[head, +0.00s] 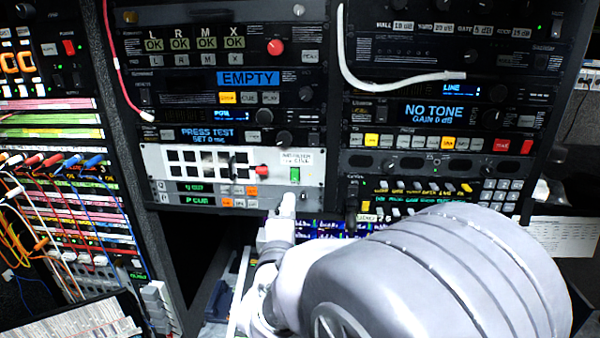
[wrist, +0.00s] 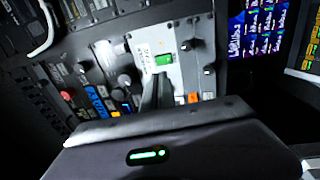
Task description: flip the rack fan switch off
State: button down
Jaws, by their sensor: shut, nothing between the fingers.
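A green rocker switch (head: 295,174) sits at the right end of a white rack panel (head: 215,153), under a small printed label too blurred to read with certainty. It looks lit green. The switch also shows in the wrist view (wrist: 163,59), just beyond my fingertips. My gripper (head: 287,204) is just below the switch in the head view. In the wrist view its dark fingers (wrist: 157,88) are together, empty, and point at the panel just under the switch. I cannot tell whether they touch the panel. The gripper's body hides the lower part of the wrist view.
A red knob or button (head: 262,169) sits left of the switch, beside a black grid of slots. Below is a unit with green readouts and orange buttons (head: 226,202). A white cable (head: 370,80) hangs over the right rack. Patch cords (head: 60,160) crowd the left.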

aim_at(295, 170)
jog(key=w+p, duration=0.1)
jog(key=w, duration=0.1)
jog(key=w+r+p, duration=0.1)
jog(key=w, duration=0.2)
jog(key=w+p, duration=0.1)
jog(key=w, duration=0.2)
jog(key=shift+w+d+r, duration=0.1)
jog(key=shift+d+r, duration=0.05)
jog(key=shift+w, duration=0.55)
jog(key=shift+w+r, duration=0.2)
jog(key=shift+r, duration=0.1)
jog(key=shift+s+r+g+p, duration=0.2)
jog(key=shift+r+g+p, duration=0.15)
jog(key=shift+p, duration=0.1)
jog(key=shift+w+f, duration=0.15)
jog(key=shift+f, duration=0.1)
jog(key=shift+d, duration=0.1)
